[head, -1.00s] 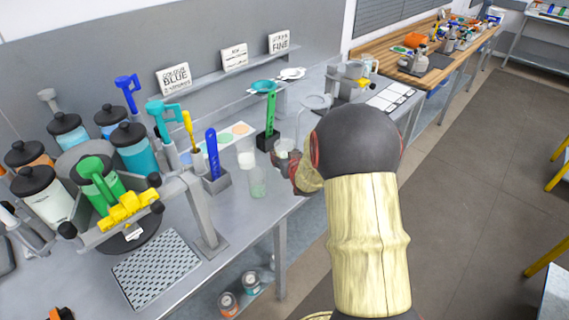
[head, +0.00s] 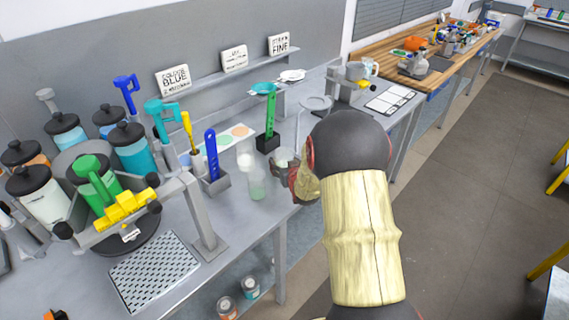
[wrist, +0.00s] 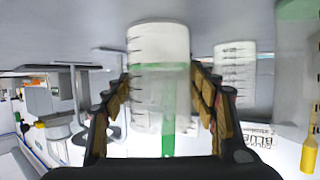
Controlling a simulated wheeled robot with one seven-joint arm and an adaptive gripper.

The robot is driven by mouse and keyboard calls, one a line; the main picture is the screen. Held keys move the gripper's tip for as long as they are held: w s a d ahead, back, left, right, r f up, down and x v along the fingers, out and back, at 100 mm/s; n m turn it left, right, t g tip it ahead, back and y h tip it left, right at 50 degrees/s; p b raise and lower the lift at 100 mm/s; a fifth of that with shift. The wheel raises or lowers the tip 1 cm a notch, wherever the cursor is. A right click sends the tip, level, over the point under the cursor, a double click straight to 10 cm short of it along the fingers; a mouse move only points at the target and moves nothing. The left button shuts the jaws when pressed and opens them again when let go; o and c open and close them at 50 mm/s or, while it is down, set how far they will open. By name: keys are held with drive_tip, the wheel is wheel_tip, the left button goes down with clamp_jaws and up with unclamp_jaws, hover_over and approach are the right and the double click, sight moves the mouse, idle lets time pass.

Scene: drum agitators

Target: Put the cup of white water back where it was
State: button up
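A clear graduated cup (wrist: 158,50) with white liquid in its lower part stands between the two fingers of my gripper (wrist: 160,90) in the wrist view, which shows the scene upside down. The fingers sit close against both sides of it. In the head view the same cup (head: 284,157) shows at my gripper (head: 292,175), near the bench's front edge, partly hidden by the fingers. I cannot tell whether its base touches the bench. Another cup with white contents (head: 245,155) stands to its left, and a pale green cup (head: 258,186) stands nearer the front.
A green tool in a dark holder (head: 269,138) stands just behind the held cup. A blue tool in a grey holder (head: 213,172) is to the left. A mat with coloured circles (head: 228,137) lies behind. The lidded jars and mixing stand fill the left.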

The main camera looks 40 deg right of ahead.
drive_tip(key=shift+o, duration=1.3)
drive_tip(key=shift+r, duration=0.25)
drive_tip(key=p+v, duration=0.3)
drive_tip(key=v, duration=0.9)
drive_tip(key=s+a+r+n+g+y, duration=0.2)
drive_tip(key=a+r, duration=0.9)
drive_tip(key=a, duration=0.4)
drive_tip(key=s+a+r+n+g+y, duration=0.1)
drive_tip(key=s+a+r+g+y, duration=0.1)
drive_tip(key=s+a, duration=0.6)
drive_tip(key=s+a+r+n+g+y, duration=0.2)
drive_tip(key=s+a+r, duration=0.1)
drive_tip(key=s+a, duration=0.6)
drive_tip(key=shift+s+r, duration=0.15)
drive_tip(key=shift+s, duration=0.65)
